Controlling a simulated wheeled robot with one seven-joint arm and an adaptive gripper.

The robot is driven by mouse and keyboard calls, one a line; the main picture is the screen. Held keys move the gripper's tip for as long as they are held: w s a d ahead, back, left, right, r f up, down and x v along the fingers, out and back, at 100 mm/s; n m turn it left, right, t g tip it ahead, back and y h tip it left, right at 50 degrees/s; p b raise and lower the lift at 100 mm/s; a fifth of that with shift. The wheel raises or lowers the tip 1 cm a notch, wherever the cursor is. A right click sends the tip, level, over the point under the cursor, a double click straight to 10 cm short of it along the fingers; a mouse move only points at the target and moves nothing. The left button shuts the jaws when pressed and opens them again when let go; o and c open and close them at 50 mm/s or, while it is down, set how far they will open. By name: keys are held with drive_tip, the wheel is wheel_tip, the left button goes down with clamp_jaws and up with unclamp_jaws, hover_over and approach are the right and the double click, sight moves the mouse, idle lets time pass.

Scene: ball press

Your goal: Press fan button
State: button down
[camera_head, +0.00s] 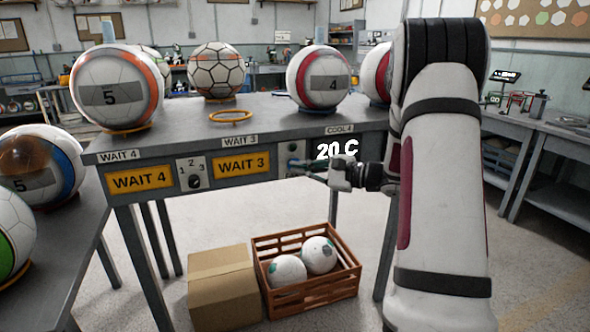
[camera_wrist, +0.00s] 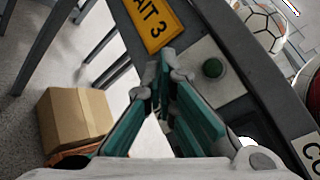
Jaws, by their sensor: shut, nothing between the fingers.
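In the head view my gripper (camera_head: 302,165) is just below the plate, partly covering that area.
The grey table (camera_head: 262,115) carries several balls and an empty orange ring (camera_head: 230,116). A dial (camera_head: 194,175) sits between yellow WAIT 4 (camera_head: 141,180) and WAIT 3 (camera_head: 241,164) signs. A cardboard box (camera_head: 222,288) and a crate (camera_head: 312,296) with two balls stand below.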

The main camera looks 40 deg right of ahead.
drive_tip(key=s+a, duration=0.1)
drive_tip(key=s, duration=0.4)
drive_tip(key=shift+s+a+b, duration=0.3)
drive_tip(key=shift+s+b, duration=0.1)
drive_tip(key=shift+b, duration=0.05)
idle(0.5)
